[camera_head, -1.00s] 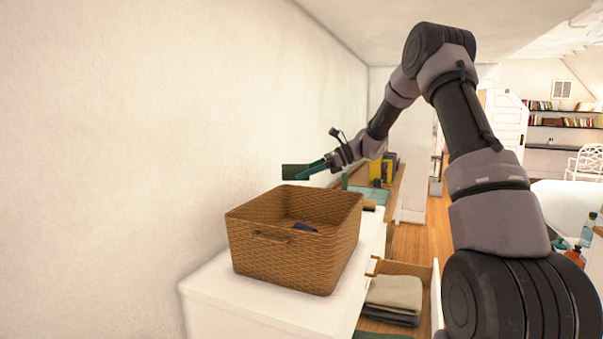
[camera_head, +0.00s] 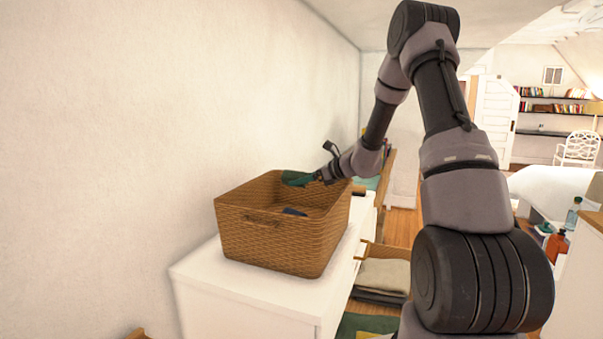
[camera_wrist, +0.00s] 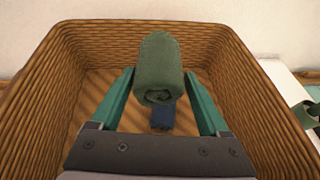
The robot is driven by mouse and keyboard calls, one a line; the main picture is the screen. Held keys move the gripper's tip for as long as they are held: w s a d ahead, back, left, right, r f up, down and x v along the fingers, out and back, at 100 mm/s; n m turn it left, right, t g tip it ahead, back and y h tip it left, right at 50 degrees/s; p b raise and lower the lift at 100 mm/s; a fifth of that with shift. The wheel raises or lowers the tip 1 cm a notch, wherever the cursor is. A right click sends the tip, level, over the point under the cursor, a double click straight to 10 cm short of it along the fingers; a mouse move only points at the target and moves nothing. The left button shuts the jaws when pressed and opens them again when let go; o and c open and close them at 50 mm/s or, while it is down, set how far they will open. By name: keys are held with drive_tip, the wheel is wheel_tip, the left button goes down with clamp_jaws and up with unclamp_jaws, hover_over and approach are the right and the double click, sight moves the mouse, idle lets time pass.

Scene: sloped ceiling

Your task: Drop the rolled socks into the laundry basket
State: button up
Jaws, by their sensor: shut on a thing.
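The rolled socks are a dark green roll (camera_wrist: 158,70), held between the two teal fingers of my gripper (camera_wrist: 158,85) in the wrist view. My gripper is shut on them, and they hang over the inside of the basket. The laundry basket is a brown woven box (camera_head: 270,243) with an open top on a white dresser. In the head view my gripper (camera_head: 300,178) is at the basket's far right rim, with the green roll at its tip. A dark blue folded or rolled item (camera_wrist: 162,118) lies on the basket floor below the roll, partly hidden by it.
The white dresser top (camera_head: 225,284) is mostly bare around the basket. A wall stands close behind and left. An open drawer with folded cloth (camera_head: 384,274) is at the dresser's right. Bottles (camera_head: 557,245) stand farther right.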

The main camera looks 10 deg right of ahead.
drive_tip(key=shift+f, duration=1.25)
drive_tip(key=o, duration=1.2)
drive_tip(key=shift+d, duration=0.1)
drive_tip(key=v, duration=1)
drive_tip(key=shift+s+d, duration=0.2)
drive_tip(key=shift+s, duration=0.1)
drive_tip(key=shift+r, duration=0.2)
